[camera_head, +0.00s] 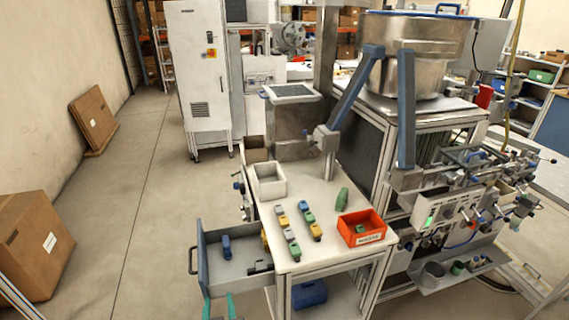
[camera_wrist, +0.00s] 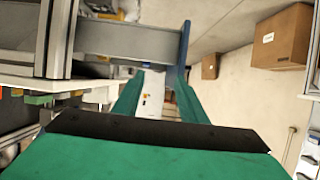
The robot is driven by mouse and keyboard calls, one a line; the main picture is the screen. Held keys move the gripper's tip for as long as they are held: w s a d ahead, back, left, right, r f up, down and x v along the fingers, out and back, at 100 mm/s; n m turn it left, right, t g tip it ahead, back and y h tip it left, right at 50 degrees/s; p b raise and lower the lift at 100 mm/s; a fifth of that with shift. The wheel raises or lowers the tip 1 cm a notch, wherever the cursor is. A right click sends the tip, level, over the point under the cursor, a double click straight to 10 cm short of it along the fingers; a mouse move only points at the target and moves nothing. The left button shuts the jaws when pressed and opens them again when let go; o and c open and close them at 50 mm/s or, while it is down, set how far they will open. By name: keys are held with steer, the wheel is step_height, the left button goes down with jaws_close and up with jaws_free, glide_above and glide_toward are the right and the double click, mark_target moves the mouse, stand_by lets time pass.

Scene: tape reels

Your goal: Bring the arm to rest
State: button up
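My gripper (camera_head: 219,300) shows at the bottom edge of the head view as two teal fingertips, apart, just in front of the open drawer (camera_head: 228,250). In the wrist view the two green fingers (camera_wrist: 158,78) are also apart, with nothing between them. The rest of my arm is hidden in the head view. A blue piece (camera_head: 227,246) and a dark piece (camera_head: 260,267) lie in the drawer. Two rows of small coloured pieces (camera_head: 289,234) lie on the white table (camera_head: 335,255).
A red labelled bin (camera_head: 377,238) holding a green piece, a grey-white box (camera_head: 269,188) and a green piece (camera_head: 342,199) stand on the table. The drawer juts out left of it. A cardboard box (camera_head: 35,245) sits at far left. The floor between is clear.

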steer(key=s+d+f+m+h, duration=0.1)
steer(key=s+d+f, duration=0.15)
steer(key=s, duration=0.35)
steer(key=s+d+f+m+t, duration=0.1)
steer(key=s+d+f, duration=0.1)
steer(key=s+d, duration=0.3)
steer(key=s+d+f+m+h, duration=0.1)
steer(key=s+d+f, duration=0.1)
steer(key=s, duration=0.5)
steer(key=s+d+r+h, duration=0.1)
steer(key=s+d, duration=0.3)
steer(key=s, duration=0.4)
steer(key=s+d+r+t, duration=0.1)
steer(key=s+d+r, duration=0.3)
steer(key=s, duration=0.4)
steer(key=shift+s+d+h, duration=0.25)
steer(key=shift+h, duration=0.15)
steer(key=shift+c, duration=0.9)
steer(key=shift+w, duration=0.1)
steer(key=shift+d, duration=0.15)
